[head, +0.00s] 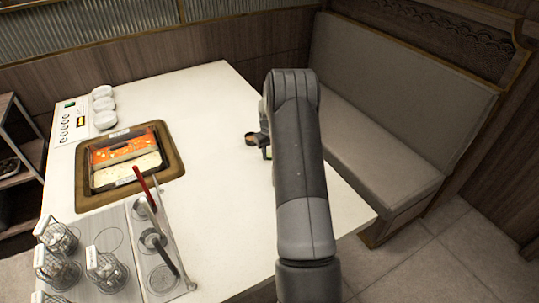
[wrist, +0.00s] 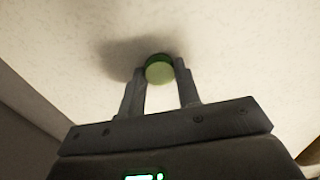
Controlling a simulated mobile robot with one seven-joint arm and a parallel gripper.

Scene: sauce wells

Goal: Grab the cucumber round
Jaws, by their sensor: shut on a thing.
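The cucumber round (wrist: 159,72) is a pale green disc with a dark green rim. In the wrist view it sits between the two fingertips of my gripper (wrist: 159,75), which is shut on it. A soft shadow falls on the pale table top to its left; I cannot tell whether the round touches the table or is slightly above it. In the head view my arm hides most of my gripper (head: 266,148), and I cannot make out the round there.
The white table (head: 215,110) is mostly clear around my arm. A divided hot pot (head: 125,157), stacked white bowls (head: 104,106), wire baskets (head: 55,236) and ladles (head: 152,240) are left. A bench (head: 385,130) stands right.

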